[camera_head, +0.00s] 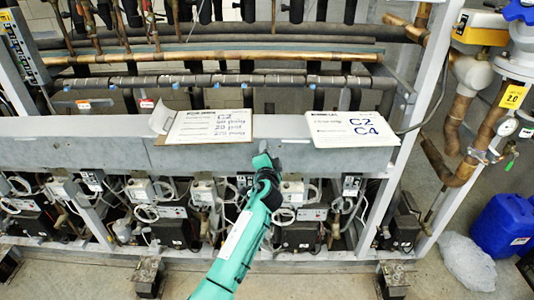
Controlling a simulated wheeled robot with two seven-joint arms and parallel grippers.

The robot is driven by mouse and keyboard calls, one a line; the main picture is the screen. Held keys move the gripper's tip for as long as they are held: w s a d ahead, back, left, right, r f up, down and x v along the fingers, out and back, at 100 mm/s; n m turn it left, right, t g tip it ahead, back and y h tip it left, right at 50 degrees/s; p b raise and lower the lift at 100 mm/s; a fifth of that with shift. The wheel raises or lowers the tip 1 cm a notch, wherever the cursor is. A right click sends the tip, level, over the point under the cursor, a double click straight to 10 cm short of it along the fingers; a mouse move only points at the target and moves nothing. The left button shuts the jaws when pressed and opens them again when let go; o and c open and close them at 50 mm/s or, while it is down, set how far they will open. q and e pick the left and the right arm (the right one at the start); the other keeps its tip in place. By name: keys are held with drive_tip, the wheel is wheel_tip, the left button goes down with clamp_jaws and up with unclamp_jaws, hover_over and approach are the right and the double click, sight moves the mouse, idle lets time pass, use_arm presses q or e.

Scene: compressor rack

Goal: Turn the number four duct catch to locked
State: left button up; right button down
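My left gripper (264,158) is dark, at the end of a teal arm that rises from the bottom of the head view. Its tips overlap the lower part of the grey beam (90,128) of the rack, between two paper signs. Whether it touches the beam, and whether its fingers are open or shut, I cannot tell. No duct catch marked four can be made out; the arm hides part of the compressor row behind it. My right gripper is not in view.
A handwritten sign (208,128) and a "C2 C4" sign (350,130) sit on the beam. Compressors with grey boxes (292,192) and looped tubes line up below. A blue canister (503,226) and clear plastic bag (466,262) stand at right. Front floor is mostly clear.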

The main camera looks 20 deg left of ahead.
use_arm(q)
drive_tip(key=b+v, duration=0.4)
drive_tip(key=v, duration=0.9)
drive_tip(key=shift+s, duration=0.4)
drive_tip(key=shift+d, duration=0.1)
